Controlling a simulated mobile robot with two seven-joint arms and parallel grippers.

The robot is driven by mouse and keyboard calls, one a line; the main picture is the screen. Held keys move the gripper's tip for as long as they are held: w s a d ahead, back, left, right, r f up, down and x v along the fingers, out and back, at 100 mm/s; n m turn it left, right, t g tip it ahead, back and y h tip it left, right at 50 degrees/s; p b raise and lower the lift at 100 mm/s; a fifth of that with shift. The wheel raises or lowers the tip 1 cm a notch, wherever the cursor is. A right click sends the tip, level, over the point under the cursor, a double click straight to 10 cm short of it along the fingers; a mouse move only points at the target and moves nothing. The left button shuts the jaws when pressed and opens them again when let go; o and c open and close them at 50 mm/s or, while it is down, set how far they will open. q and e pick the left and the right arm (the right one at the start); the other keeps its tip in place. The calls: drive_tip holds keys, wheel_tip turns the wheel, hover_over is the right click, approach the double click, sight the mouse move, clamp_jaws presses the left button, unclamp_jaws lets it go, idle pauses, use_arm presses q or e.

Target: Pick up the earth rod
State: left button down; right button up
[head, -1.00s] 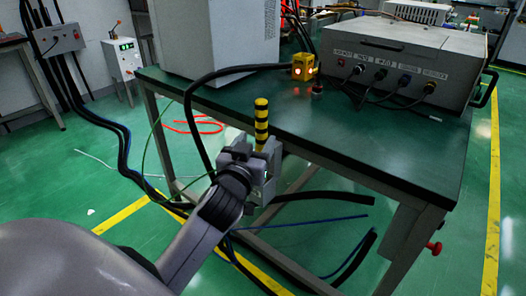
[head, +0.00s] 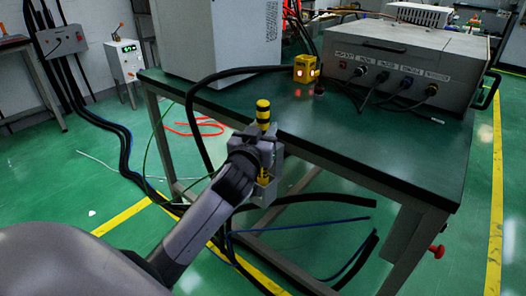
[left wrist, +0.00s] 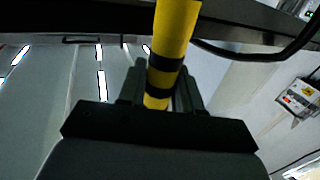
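The earth rod, a yellow rod with black bands, stands upright in front of the table's near edge in the head view (head: 263,113). Its upper end sticks out above my left gripper (head: 266,165), and a short yellow stretch shows lower between the fingers. In the left wrist view the rod (left wrist: 173,38) passes between the two fingers (left wrist: 160,88). The fingers stand on either side of it, with a narrow gap on the right side, so they look open around it. The rod's lower end is hidden. My right gripper is not in view.
The green table (head: 380,145) lies right behind the rod. A black cable (head: 225,75) loops over the table's left edge. Cables hang below.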

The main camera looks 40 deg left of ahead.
sight(263, 101)
use_arm(q)
drive_tip(key=shift+r, duration=0.1)
drive_tip(key=shift+r, duration=0.5)
wheel_tip(263, 101, up, 11)
drive_tip(key=p, duration=0.4)
drive_tip(key=shift+f, duration=0.1)
wheel_tip(263, 101, up, 8)
drive_tip(key=p, duration=0.2)
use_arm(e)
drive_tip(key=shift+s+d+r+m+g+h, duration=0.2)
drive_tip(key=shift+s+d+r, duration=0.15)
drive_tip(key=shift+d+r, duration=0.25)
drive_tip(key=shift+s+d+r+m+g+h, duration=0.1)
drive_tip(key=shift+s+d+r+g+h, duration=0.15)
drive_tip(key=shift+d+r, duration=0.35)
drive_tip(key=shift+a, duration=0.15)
